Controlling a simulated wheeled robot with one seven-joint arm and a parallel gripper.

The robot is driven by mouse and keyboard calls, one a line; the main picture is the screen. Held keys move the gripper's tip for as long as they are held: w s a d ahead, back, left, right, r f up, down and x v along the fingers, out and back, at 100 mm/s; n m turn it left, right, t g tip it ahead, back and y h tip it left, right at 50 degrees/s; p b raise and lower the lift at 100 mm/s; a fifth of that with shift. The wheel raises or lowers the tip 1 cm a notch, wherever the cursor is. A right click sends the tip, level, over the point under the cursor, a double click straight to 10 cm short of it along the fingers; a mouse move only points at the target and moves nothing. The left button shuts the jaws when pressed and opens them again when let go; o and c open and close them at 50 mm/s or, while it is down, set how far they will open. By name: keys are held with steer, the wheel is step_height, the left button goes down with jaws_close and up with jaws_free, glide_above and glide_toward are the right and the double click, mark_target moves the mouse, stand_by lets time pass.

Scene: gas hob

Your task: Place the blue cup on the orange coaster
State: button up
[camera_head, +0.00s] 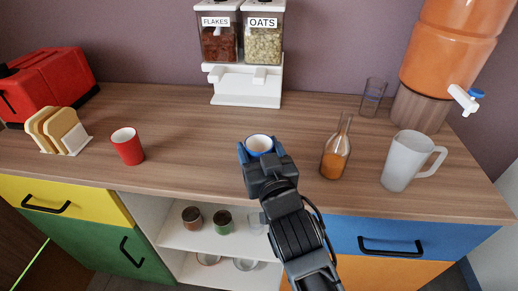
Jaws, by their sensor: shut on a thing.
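The blue cup (259,144) has a white inside and a blue rim. My gripper (261,151) is shut on it, with one finger on each side. The cup is upright, over the front middle of the wooden counter; my gripper hides most of its body. I cannot tell whether its base touches the counter. No orange coaster can be made out in this view; the area below the cup is hidden by my gripper.
A red cup (127,146) stands left on the counter (195,145). A bottle of orange liquid (336,158), a frosted jug (409,162) and a glass (373,97) stand right. A cereal dispenser (245,85) is behind. Counter between red cup and gripper is clear.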

steer(key=shift+f, duration=0.2)
steer(key=o, duration=1.3)
steer(key=shift+c, duration=0.2)
